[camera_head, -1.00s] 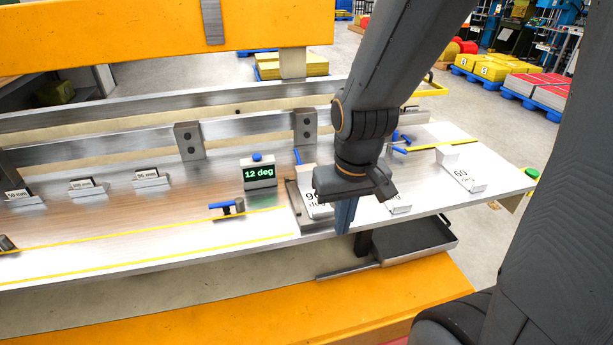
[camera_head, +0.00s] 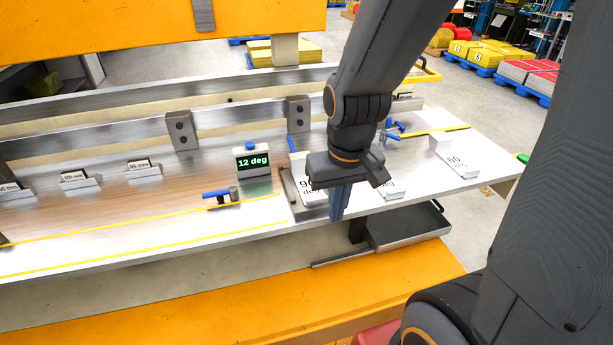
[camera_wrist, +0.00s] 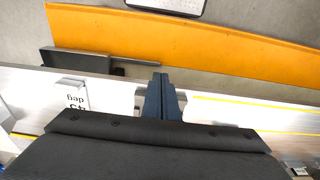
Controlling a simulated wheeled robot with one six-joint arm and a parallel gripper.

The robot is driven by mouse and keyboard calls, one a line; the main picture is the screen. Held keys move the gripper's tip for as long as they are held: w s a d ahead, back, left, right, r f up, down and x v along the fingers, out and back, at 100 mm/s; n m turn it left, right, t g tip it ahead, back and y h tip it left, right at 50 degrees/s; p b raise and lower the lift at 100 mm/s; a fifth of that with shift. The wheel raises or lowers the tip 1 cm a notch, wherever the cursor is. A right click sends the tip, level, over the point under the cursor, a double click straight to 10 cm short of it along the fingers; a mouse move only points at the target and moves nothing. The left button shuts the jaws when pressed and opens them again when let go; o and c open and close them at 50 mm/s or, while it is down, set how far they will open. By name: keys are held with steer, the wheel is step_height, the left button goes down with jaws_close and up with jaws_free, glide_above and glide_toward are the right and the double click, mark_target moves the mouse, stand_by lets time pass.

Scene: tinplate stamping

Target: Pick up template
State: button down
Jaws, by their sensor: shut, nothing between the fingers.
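Several white templates with printed angles stand along the right part of the metal bench. A "60" template (camera_head: 452,163) is at the right. A partly hidden template (camera_head: 392,187) is just right of my gripper; in the wrist view it reads "45 deg" (camera_wrist: 75,98), left of the fingers. A template starting with "9" (camera_head: 308,188) is behind and left of my gripper, its right side covered. My gripper (camera_head: 338,217) points down at the bench's front edge, its blue-grey fingers together and empty. In the wrist view the fingers (camera_wrist: 160,80) cover part of a pale block.
A "12 deg" display (camera_head: 252,163) and blue-handled clamp (camera_head: 220,195) stand left of the templates. Blue handles (camera_head: 395,127) rise behind my wrist. A dark tray (camera_head: 410,233) hangs below the bench front. An orange beam (camera_head: 200,300) runs in front.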

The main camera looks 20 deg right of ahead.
mark_target(300, 155)
steer(key=c, duration=2.5)
jaws_free()
